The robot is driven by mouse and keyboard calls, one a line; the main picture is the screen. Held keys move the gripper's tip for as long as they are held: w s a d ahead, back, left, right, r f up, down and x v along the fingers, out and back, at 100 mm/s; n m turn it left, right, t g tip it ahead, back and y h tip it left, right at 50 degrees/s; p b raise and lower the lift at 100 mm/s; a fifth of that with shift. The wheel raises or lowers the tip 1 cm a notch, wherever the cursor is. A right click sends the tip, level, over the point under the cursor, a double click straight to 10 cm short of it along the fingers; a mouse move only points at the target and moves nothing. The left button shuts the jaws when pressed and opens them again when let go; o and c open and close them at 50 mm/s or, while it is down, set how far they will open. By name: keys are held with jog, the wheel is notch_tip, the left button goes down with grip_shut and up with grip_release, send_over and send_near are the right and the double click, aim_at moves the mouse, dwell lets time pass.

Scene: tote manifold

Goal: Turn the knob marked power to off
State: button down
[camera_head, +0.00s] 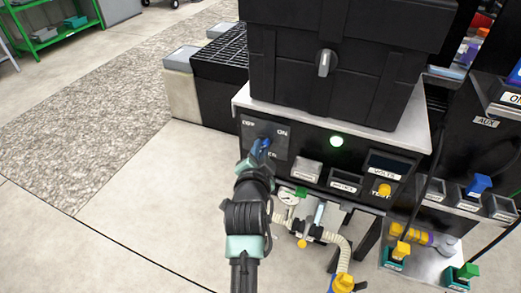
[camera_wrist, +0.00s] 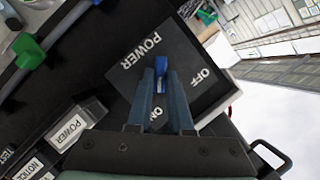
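The power knob (camera_head: 264,144) is a blue lever-like handle on a dark plate (camera_head: 276,130) marked OFF and ON at the machine's front left. In the wrist view the knob (camera_wrist: 161,66) lies in line with the ON mark, and OFF is to the right. My gripper (camera_head: 258,152) reaches it from the front. Its two fingers (camera_wrist: 161,80) are on either side of the knob, with little or no gap, and appear shut on it. The fingers hide part of the knob and the plate. A green lamp (camera_head: 336,141) glows to the right.
A black box with a grey-black knob (camera_head: 326,63) stands on the machine top. A TEST button (camera_head: 384,189), gauge (camera_head: 288,197) and hoses (camera_head: 341,245) are close by, right and below. An AUX unit (camera_head: 487,122) stands farther right. The floor at left is open.

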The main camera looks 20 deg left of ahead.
jog(key=shift+r, duration=0.1)
dwell(0.4)
jog(key=n+h, duration=0.2)
jog(key=n, duration=0.2)
jog(key=a+n+h, duration=0.1)
jog(key=n+h, duration=0.2)
jog(key=n, duration=0.1)
jog(key=n+h, duration=0.3)
jog(key=n, duration=0.1)
jog(key=shift+a, duration=0.2)
dwell(0.5)
jog(key=shift+n, duration=0.3)
jog(key=c, duration=0.8)
grip_release()
